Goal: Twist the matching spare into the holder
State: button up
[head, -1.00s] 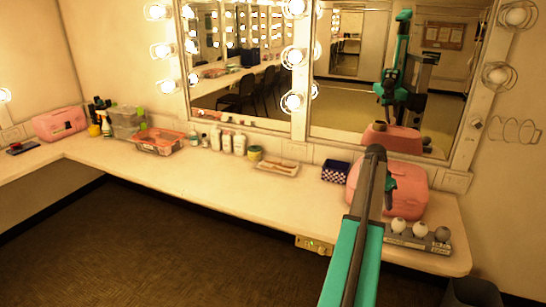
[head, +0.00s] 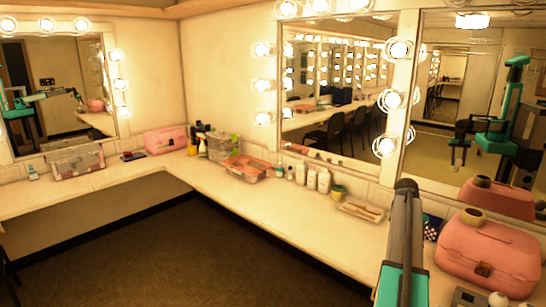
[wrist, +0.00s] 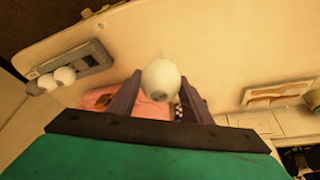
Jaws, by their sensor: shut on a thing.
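My gripper (wrist: 160,82) is shut on a round white bulb (wrist: 160,80), which sits between the two dark fingertips in the wrist view. Its rounded end with a darker spot faces the camera. In the head view my arm reaches over the counter, and the held bulb cannot be made out there. A grey spare tray (wrist: 95,54) with white bulbs (wrist: 65,75) stands at the counter's edge. In the head view the tray (head: 464,298) is cut off at the bottom right. No empty holder can be made out now; the lamps in view beside the mirrors are lit.
A pink case (head: 490,252) with a roll (head: 471,216) on it stands right of my arm. A checkered box (head: 432,227), a small tray (head: 361,210), bottles (head: 318,179) and a clear bin (head: 246,168) line the back. The front of the counter (head: 290,215) is clear.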

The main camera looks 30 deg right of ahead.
jog(key=w+a+r+n+t, duration=0.1)
jog(key=w+a+r+n, duration=0.1)
jog(key=w+a, duration=0.8)
jog(key=w+a+r+n+t+b, duration=0.15)
jog(key=w+a, duration=0.35)
jog(key=a, duration=0.8)
jog(key=w+a+r+n, duration=0.25)
jog(key=w+a, duration=0.55)
jog(key=a, duration=0.4)
jog(key=s+a+r+n+t+y, duration=0.1)
jog(key=a+n, duration=0.5)
jog(key=a, duration=1.1)
jog(key=s+a+r+n+t+y, duration=0.1)
jog(key=s+a+n+y, duration=0.2)
jog(key=a, duration=1.4)
jog(key=s+n, duration=0.1)
jog(key=n, duration=0.2)
jog(key=shift+a+n+y, duration=0.3)
jog(key=shift+n, duration=0.1)
jog(key=shift+t, duration=0.25)
jog(key=shift+f, duration=0.1)
jog(key=s+f, duration=0.5)
jog(key=f, duration=0.1)
jog(key=shift+f, duration=0.2)
